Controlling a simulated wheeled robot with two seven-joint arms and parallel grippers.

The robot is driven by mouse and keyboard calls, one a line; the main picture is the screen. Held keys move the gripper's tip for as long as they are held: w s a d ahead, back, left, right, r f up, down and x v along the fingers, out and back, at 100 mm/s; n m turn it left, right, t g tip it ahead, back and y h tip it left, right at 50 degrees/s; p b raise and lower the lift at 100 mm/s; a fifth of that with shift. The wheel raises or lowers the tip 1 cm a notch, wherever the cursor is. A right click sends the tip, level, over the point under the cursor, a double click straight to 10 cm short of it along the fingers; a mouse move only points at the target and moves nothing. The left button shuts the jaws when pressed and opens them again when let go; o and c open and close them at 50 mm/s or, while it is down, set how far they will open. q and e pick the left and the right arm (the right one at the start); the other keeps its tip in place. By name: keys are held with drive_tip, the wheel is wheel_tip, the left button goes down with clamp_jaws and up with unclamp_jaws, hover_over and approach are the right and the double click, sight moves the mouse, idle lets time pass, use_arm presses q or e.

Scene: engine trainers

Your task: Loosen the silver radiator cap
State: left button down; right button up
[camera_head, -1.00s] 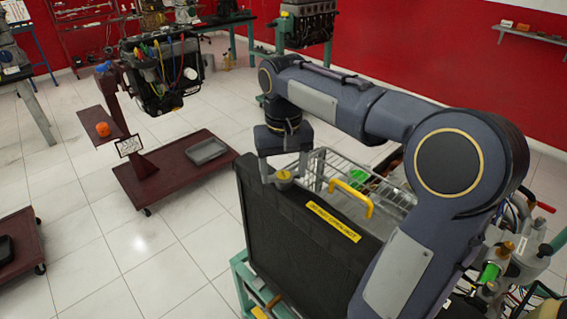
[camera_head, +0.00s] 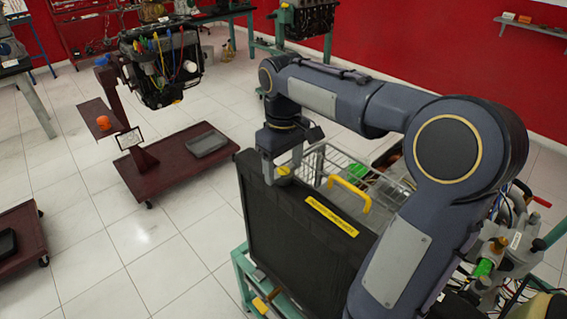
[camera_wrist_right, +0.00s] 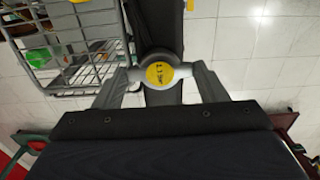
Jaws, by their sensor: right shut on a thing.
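The radiator cap (camera_wrist_right: 159,74) is silver with a yellow top label, on the upper edge of the black radiator (camera_head: 290,225). In the head view the cap (camera_head: 284,171) shows partly, behind and between my right gripper's fingers. My right gripper (camera_head: 283,172) points down over it. In the right wrist view the fingers of my right gripper (camera_wrist_right: 160,80) are on both sides of the cap and shut on it. The cap sits level on the radiator; whether it has turned cannot be told. My left gripper is not in view.
A wire basket (camera_head: 330,165) stands right behind the radiator. A dark red engine stand (camera_head: 165,165) with a grey tray (camera_head: 208,143) is at left. Floor between is clear.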

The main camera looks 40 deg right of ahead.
sight(283, 171)
idle(0.3)
drive_tip(key=o, duration=1)
wheel_tip(283, 171, up, 8)
drive_tip(key=shift+f, duration=0.1)
